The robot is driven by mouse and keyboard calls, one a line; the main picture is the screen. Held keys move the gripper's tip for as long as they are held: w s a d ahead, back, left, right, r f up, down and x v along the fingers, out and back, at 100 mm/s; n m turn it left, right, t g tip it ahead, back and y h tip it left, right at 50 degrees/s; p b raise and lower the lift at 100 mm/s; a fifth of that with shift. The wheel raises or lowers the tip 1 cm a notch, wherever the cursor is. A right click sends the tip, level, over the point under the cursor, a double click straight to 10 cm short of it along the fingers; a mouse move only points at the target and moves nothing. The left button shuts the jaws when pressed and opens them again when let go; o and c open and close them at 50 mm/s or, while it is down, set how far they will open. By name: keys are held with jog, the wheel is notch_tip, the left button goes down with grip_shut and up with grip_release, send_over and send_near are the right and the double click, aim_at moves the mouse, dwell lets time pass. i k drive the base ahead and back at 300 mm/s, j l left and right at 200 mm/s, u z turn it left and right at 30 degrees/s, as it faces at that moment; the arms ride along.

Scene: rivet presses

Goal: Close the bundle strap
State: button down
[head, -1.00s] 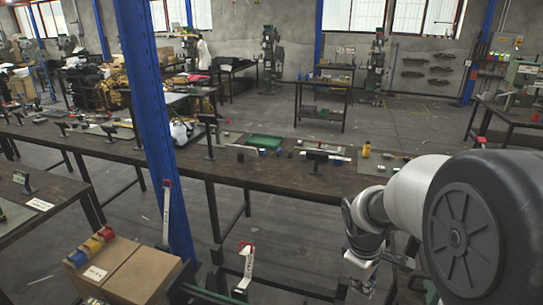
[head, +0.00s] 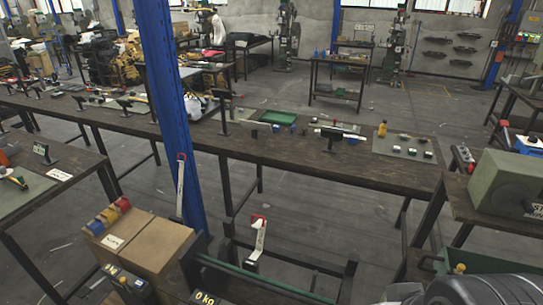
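A white upright strap-like piece with a red top (head: 258,238) stands at the lower middle, by a dark frame with a green bar. A second white strip with a red top (head: 180,188) stands against the blue post. I cannot tell for certain which of them is the bundle strap, or whether it is open or closed. My gripper is out of the picture; only a dark rounded part of my arm shows at the bottom right corner.
A dark frame with a green bar (head: 262,277) crosses the bottom. Cardboard boxes (head: 157,250) stand left of it, beside a blue post (head: 172,120). A long workbench (head: 300,168) runs behind. A green machine (head: 508,185) stands at right. Grey floor (head: 330,225) lies between.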

aim_at(260, 225)
jog(key=i+j+z, duration=0.1)
jog(key=j, duration=0.4)
jog(key=i+j, duration=0.1)
jog(key=j, duration=0.4)
jog(key=i+j+z, duration=0.15)
jog(key=j, duration=0.35)
